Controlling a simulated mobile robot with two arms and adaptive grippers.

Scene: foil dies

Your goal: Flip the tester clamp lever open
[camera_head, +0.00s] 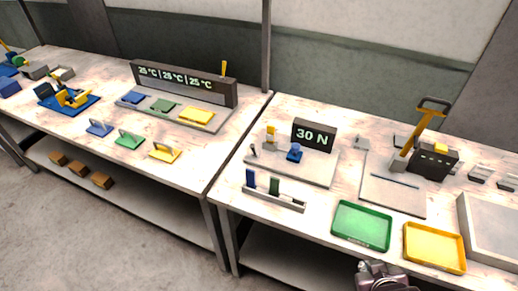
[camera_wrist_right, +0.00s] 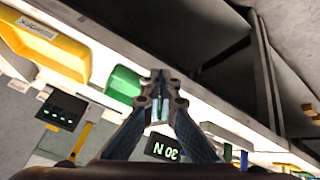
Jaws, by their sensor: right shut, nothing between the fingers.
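The tester stands on the right table, with a dark display box (camera_head: 314,135) reading 30 N on a grey base plate (camera_head: 285,170). A blue clamp part (camera_head: 294,152), a yellow part (camera_head: 270,135) and a small dark lever (camera_head: 253,150) stand on this plate. I cannot tell which is the clamp lever or whether it is open. My right gripper (camera_head: 383,272) is at the front edge of the right table, apart from the tester. In the right wrist view its fingers (camera_wrist_right: 160,97) are shut and empty, and the upside-down 30 N display (camera_wrist_right: 163,150) shows beyond them.
A green tray (camera_head: 361,225) and a yellow tray (camera_head: 435,248) lie near the front edge. A rack (camera_head: 273,198) with blue and green pieces stands before the tester. A press with a yellow handle (camera_head: 425,120) stands to its right. The left table holds a temperature display (camera_head: 185,82).

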